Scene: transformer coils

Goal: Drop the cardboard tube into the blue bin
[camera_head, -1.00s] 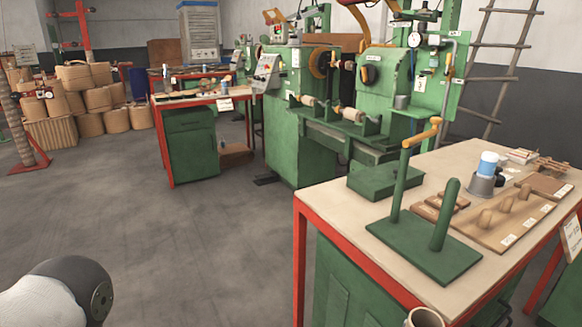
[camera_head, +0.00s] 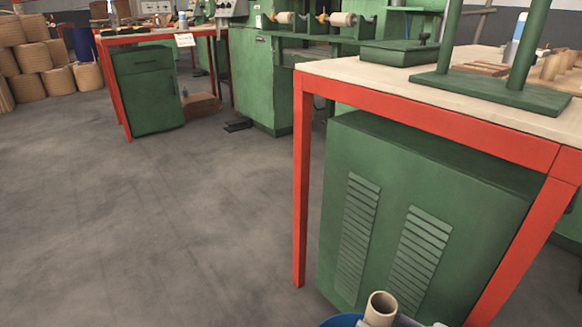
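The cardboard tube (camera_head: 381,308) is at the bottom edge of the head view, its open upper end showing. Its lower part is cut off by the frame. Part of the blue bin's rim (camera_head: 342,321) shows directly left of and below the tube. I cannot tell whether the tube is inside the bin or above it. A small pale grey part just right of the tube may belong to my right gripper, but its fingers cannot be made out. My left gripper is out of view.
A workbench (camera_head: 430,110) with red legs stands above the tube, with a green louvred cabinet (camera_head: 420,215) underneath. A green stand (camera_head: 495,92) is on its top. Another red table (camera_head: 150,37) stands at the back left. The grey floor at left is clear.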

